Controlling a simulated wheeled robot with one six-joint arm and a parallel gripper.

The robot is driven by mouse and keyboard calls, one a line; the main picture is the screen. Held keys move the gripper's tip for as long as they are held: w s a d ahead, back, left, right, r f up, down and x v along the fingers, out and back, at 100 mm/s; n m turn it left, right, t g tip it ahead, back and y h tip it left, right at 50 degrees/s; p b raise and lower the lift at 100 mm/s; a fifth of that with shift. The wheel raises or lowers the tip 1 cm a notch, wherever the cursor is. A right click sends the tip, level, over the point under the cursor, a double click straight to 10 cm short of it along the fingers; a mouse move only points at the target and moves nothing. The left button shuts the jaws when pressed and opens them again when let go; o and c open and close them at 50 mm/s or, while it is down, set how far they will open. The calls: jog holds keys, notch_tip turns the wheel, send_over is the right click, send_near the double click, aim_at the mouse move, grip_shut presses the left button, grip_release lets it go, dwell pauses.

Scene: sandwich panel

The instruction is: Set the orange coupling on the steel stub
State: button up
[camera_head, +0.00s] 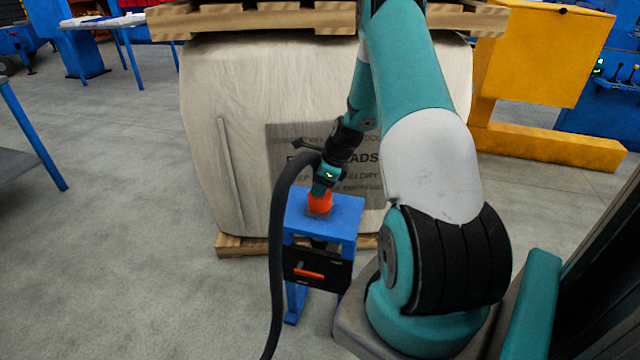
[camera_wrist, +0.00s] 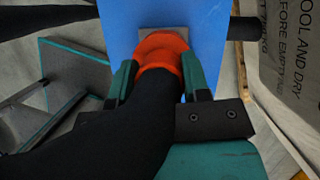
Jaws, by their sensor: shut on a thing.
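The orange coupling (camera_head: 320,203) is at the end of a black hose (camera_head: 277,250). My gripper (camera_head: 324,186) is shut on it from above. In the wrist view the teal fingers of my gripper (camera_wrist: 159,76) sit on both sides of the coupling (camera_wrist: 162,44), and the hose (camera_wrist: 130,125) covers much of the lower picture. The coupling is over a small grey steel plate (camera_head: 317,216) on the top of a blue stand (camera_head: 345,212). The steel stub itself is hidden behind the coupling. I cannot tell whether the coupling is around the stub or just above it.
A large wrapped load (camera_head: 215,130) stands close behind the stand, on a wooden pallet (camera_head: 237,245). Another pallet (camera_head: 260,20) lies on top. The stand has a black front panel with an orange handle (camera_head: 309,273). Open floor (camera_head: 120,250) lies to the left.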

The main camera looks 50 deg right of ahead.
jog(key=shift+f, duration=0.55)
jog(key=o, duration=1.1)
jog(key=p+v, duration=0.2)
jog(key=v, duration=1.5)
jog(key=shift+r, duration=0.15)
jog(key=shift+s, duration=0.1)
